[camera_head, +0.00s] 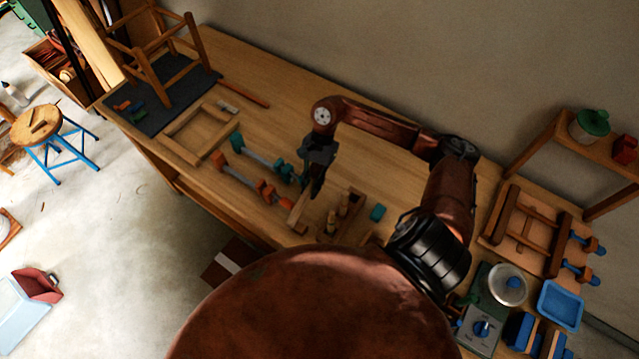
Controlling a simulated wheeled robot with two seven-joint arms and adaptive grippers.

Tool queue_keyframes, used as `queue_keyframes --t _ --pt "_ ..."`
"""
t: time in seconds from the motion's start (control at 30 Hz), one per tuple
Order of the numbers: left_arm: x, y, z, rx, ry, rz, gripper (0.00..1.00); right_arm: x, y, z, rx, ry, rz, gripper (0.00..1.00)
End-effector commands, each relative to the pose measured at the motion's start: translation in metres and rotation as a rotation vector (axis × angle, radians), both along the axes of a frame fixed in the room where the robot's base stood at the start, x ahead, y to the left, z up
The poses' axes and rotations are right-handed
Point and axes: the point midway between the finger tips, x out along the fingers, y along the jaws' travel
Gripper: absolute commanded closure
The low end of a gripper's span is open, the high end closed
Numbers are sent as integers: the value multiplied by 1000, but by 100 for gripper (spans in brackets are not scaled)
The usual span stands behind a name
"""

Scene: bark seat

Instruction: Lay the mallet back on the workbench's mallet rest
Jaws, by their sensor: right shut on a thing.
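My right gripper (316,184) is over the middle of the workbench (285,105), pointing down, with its arm coming in from the right. It is shut on a pale wooden piece (298,213), which looks like the mallet. The fingers hide part of it, and I cannot tell whether it touches the bench. A small wooden rack (354,207) with upright yellowish handles stands just right of it. I cannot make out for certain which thing is the mallet rest. My left gripper is not in view.
Orange and teal clamps (258,163) lie left of the gripper. The bench behind the gripper is mostly bare.

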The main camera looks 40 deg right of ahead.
Motion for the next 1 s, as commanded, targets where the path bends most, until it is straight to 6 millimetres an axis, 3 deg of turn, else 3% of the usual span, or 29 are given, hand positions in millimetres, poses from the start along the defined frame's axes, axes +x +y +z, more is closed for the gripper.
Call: queue_keyframes --t 0.2,0.47,1.0 --pt "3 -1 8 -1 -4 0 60 -8 -22 -2 16 8 -128 100" --pt "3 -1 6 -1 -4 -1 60 -10 -27 -10 21 10 -160 100" --pt "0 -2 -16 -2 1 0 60 -10 -27 -66 21 10 -158 100"
